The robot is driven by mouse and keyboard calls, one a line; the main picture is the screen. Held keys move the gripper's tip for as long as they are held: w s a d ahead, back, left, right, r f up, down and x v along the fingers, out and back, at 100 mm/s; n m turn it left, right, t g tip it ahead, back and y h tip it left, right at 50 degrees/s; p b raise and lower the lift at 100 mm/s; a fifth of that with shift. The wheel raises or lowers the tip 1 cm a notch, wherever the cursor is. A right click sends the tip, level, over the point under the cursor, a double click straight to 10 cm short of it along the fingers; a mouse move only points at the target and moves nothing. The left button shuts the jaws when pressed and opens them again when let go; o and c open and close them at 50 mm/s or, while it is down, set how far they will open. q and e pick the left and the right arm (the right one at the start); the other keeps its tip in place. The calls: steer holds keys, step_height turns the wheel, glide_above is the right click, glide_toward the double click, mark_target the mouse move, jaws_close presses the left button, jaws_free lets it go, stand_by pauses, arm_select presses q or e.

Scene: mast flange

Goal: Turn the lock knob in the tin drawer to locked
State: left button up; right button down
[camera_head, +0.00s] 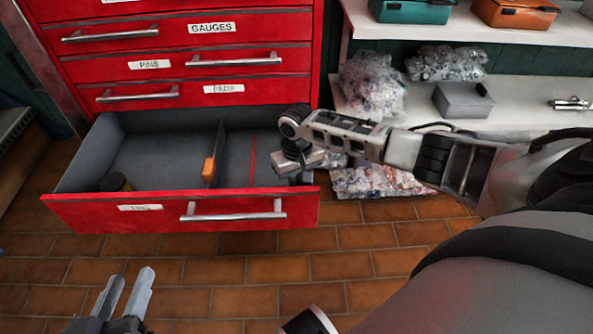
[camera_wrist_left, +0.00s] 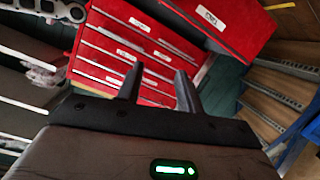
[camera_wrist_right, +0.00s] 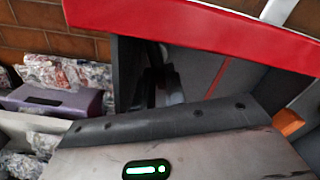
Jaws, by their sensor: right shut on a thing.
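The open tin drawer (camera_head: 90,215) is the red bottom drawer of the cabinet, with a grey inside; its red front also shows in the right wrist view (camera_wrist_right: 190,27). My right gripper (camera_head: 300,168) reaches down into its right end, beyond a red line on the floor. In the right wrist view its dark fingers (camera_wrist_right: 163,90) are close together low beside the drawer wall. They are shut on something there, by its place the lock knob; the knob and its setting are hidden. My left gripper (camera_head: 130,280) is open and empty in front of the drawer, low in the view.
A divider with an orange piece (camera_head: 209,168) splits the drawer. Closed drawers with bar handles (camera_head: 234,61) are above. Shelves (camera_head: 520,118) with bags and boxes stand right. The tiled floor (camera_head: 200,270) in front is clear.

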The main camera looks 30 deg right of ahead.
steer(key=shift+s+r+m+p, duration=0.1)
steer(key=shift+r+m+p, duration=0.25)
steer(key=shift+p, duration=0.35)
steer(key=shift+d+f+m+p, duration=0.1)
steer(key=shift+m+p, duration=0.45)
steer(key=shift+p, duration=0.35)
arm_select(q)
steer(key=shift+s+a+f+g+y+p, duration=0.1)
steer(key=shift+a+f+g+y+p, duration=0.3)
steer(key=shift+f+g, duration=0.2)
steer(key=shift+s+a+f+g+y+p, duration=0.1)
steer(key=shift+a+f+g+y+p, duration=0.35)
steer(key=shift+f, duration=0.3)
steer(key=shift+s+a+f+g+y+p, duration=0.1)
steer(key=shift+a+f+g+y+p, duration=0.15)
steer(key=shift+f+g+p, duration=0.35)
arm_select(e)
steer(key=shift+d+f+m, duration=0.1)
steer(key=shift+d+m, duration=0.05)
steer(key=shift+m, duration=0.6)
steer(key=shift+d+f+m, duration=0.1)
steer(key=shift+m, duration=0.65)
arm_select(q)
steer(key=shift+f, duration=0.15)
arm_select(e)
steer(key=c, duration=1.7)
jaws_free()
